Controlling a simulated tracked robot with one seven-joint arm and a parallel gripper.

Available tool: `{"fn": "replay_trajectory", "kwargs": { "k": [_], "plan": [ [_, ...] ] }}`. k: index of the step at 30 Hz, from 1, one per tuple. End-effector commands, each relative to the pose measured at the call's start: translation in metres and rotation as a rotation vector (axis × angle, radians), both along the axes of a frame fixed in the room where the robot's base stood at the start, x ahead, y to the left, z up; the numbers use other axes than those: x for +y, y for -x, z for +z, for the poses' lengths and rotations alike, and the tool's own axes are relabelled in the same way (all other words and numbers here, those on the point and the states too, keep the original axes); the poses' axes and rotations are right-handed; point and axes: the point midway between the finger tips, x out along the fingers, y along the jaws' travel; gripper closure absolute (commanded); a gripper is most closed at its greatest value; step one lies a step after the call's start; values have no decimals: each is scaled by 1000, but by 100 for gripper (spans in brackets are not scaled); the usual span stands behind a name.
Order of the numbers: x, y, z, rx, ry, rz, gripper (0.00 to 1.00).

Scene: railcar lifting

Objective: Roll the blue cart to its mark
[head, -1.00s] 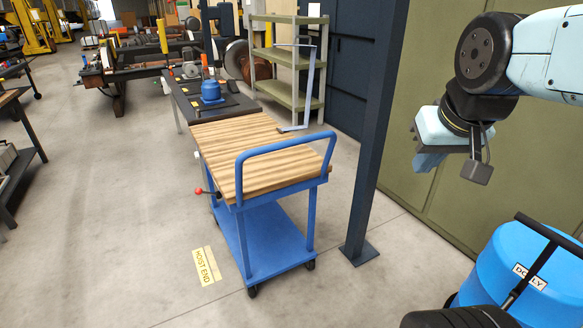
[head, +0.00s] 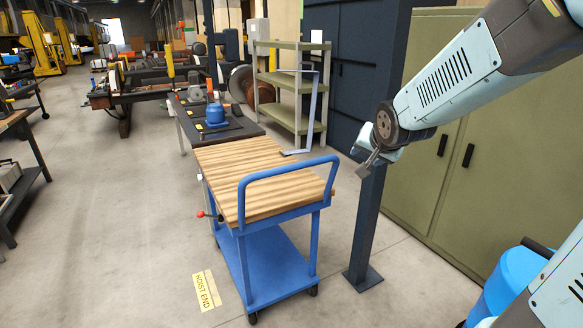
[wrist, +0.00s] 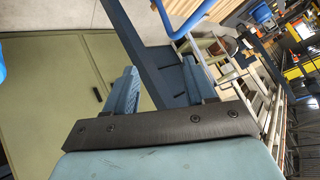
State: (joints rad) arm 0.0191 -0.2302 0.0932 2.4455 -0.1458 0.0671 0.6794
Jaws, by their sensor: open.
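The blue cart (head: 267,262) stands upright in the middle of the head view, with a striped wooden top (head: 250,170) and a blue tube push handle (head: 285,178) at its near end. A red-knobbed lever (head: 202,214) sticks out on its left side. A yellow floor mark reading HOIST END (head: 207,291) lies just left of the cart's near end. My gripper (head: 369,163) is right of the handle, in front of the dark post and apart from the cart. In the wrist view my gripper (wrist: 163,80) is open and empty; the blue handle (wrist: 172,22) shows beyond it.
A dark post (head: 368,230) with a floor plate stands close to the cart's right. Green cabinets (head: 455,165) line the right. A dark table with a blue object (head: 215,115) stands behind the cart. A blue drum (head: 510,280) is at lower right. Floor at left is clear.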

Motion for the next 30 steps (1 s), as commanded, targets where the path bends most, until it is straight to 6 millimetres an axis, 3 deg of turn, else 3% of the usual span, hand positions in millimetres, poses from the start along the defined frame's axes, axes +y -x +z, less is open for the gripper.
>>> {"fn": "replay_trajectory", "kwargs": {
  "k": [6,15,22,30],
  "plan": [
    [24,-55,-32,-85,-176,-38,45],
    [63,-109,-79,-170,-485,-67,45],
    [93,-135,-116,-199,-762,-79,45],
    [116,-146,-144,-200,-1007,-88,45]
  ]
}}
